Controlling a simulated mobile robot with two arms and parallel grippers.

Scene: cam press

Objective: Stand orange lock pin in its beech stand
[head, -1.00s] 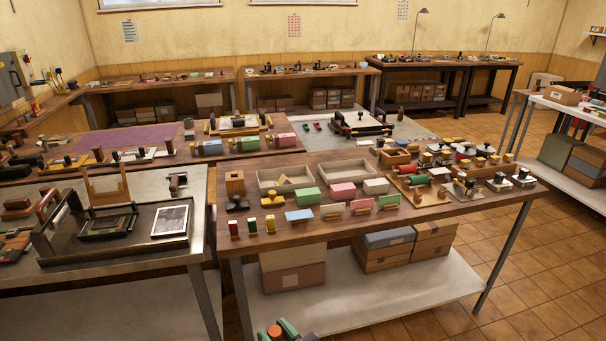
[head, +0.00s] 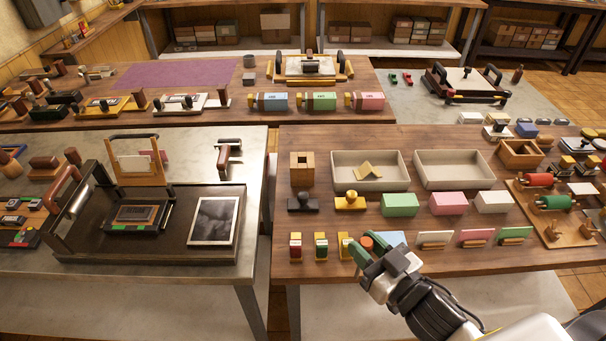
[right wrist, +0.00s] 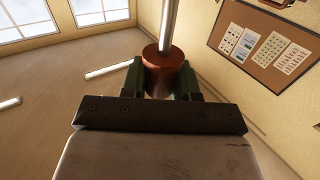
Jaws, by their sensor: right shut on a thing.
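My right gripper (head: 373,250) is over the front edge of the wooden table, its green fingers shut on the orange lock pin (head: 367,241). In the right wrist view the pin's orange-brown round head (right wrist: 163,72) sits between the fingers, and its metal shaft (right wrist: 166,25) points away to the top of the picture. In the head view the shaft cannot be made out. A light wooden block (head: 302,170) with a dark opening, which looks like the beech stand, stands upright at the table's back left, apart from the pin. My left gripper is out of view.
Red, green and yellow small items (head: 320,246) stand at the front left, close to my gripper. Black (head: 303,203) and yellow (head: 350,202) stamps stand between gripper and block. A grey tray (head: 405,172) is right of the block. A metal-topped table (head: 256,215) adjoins on the left.

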